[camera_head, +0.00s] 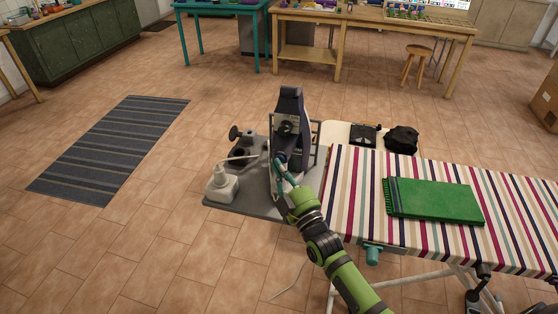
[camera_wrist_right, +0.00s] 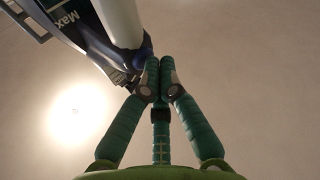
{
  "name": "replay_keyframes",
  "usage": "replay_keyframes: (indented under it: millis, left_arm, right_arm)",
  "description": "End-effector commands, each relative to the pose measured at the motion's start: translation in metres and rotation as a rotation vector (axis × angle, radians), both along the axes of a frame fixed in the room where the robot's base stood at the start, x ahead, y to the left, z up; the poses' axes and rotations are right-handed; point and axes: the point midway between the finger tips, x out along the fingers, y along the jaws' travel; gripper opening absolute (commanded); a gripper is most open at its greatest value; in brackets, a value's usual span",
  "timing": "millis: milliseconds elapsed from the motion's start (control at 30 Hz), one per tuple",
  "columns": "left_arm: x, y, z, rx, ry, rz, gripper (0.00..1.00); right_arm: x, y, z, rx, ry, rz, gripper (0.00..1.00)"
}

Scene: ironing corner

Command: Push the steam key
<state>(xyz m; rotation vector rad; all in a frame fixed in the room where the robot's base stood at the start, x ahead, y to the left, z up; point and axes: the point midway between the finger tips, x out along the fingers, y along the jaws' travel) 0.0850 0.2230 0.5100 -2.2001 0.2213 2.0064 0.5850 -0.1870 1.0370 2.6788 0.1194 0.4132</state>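The iron (camera_head: 288,125) stands upright, dark blue and grey, on a grey rest plate (camera_head: 250,204) at the left end of the ironing board. In the right wrist view part of the iron (camera_wrist_right: 75,25) shows at the upper left, with a pale handle-like part (camera_wrist_right: 120,20) and a "Max" mark. My right gripper (camera_head: 280,166) is at the iron's lower front. In its wrist view the teal fingers (camera_wrist_right: 159,82) are drawn together, with nothing visible between them. The tips are close beside the iron; I cannot tell whether they touch. I cannot make out the steam key. My left gripper is out of view.
The striped ironing board (camera_head: 350,215) carries a folded green cloth (camera_head: 435,201). Black items (camera_head: 400,139) lie behind it. A striped rug (camera_head: 110,147) lies on open floor at the left.

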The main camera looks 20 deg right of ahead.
Motion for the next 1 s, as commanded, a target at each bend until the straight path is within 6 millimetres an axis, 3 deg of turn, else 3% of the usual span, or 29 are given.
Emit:
replay_keyframes:
  millis: [367,1000]
  left_arm:
    - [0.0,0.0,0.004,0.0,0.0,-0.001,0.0]
    - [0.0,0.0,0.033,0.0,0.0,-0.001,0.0]
  right_arm:
    - [-0.004,0.002,0.001,0.0,-0.001,0.0,0.0]
    - [-0.051,0.035,0.003,0.001,-0.001,0.001,0.0]
